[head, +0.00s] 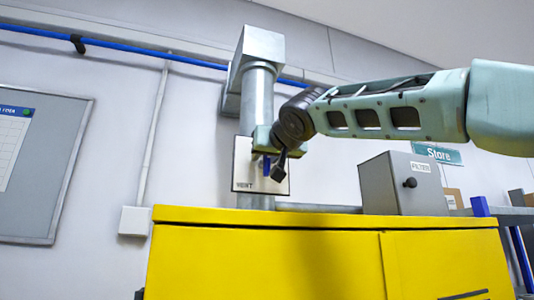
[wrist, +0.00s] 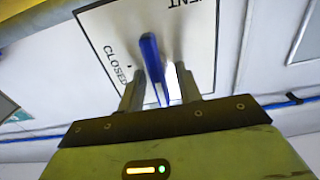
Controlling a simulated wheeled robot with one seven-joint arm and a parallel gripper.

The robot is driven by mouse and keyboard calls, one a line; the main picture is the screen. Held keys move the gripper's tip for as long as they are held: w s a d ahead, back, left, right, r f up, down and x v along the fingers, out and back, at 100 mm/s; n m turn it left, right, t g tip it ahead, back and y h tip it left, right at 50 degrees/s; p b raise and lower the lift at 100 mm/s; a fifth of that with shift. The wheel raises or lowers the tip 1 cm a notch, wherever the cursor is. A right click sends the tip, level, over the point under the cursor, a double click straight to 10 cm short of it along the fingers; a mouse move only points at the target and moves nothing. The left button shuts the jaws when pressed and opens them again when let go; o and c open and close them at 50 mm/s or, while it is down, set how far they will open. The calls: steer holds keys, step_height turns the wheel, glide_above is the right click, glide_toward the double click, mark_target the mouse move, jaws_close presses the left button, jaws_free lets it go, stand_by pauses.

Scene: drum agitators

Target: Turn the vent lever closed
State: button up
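The white vent panel (head: 246,178) is mounted on the grey duct behind the yellow cabinet. My gripper (head: 272,160) is in front of it and hides much of its face. The blue vent lever (head: 267,166) shows partly beside the gripper. In the wrist view the panel (wrist: 105,35) appears upside down, with the word CLOSED and a small dot left of the lever. The lever (wrist: 152,62) stands between my gripper's two fingers (wrist: 159,90). The fingers are apart, with a gap visible on the right side of the lever. Contact on the left side is unclear.
The yellow cabinet (head: 270,262) fills the foreground below. A grey filter box (head: 388,185) with a black knob stands right of the panel. The grey duct (head: 257,95) rises above the panel. A blue pipe (head: 150,52) runs along the wall.

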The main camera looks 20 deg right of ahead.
jaws_close()
steer(key=shift+f+m+b, duration=0.15)
steer(key=shift+m+b, duration=0.15)
steer(key=shift+b, duration=0.25)
steer(key=shift+d+f+m+b, duration=0.15)
steer(key=shift+m+b, duration=0.85)
steer(key=shift+b, duration=0.2)
steer(key=m+b, duration=0.3)
steer(key=shift+d+m, duration=0.15)
steer(key=shift+m, duration=0.15)
steer(key=m+b, duration=0.1)
steer(key=m, duration=0.3)
steer(key=m+b, duration=0.2)
steer(key=m, duration=0.1)
steer(key=m+b, duration=0.1)
steer(key=m, duration=0.3)
steer(key=shift+d+f+m, duration=0.3)
steer(key=shift+f, duration=0.05)
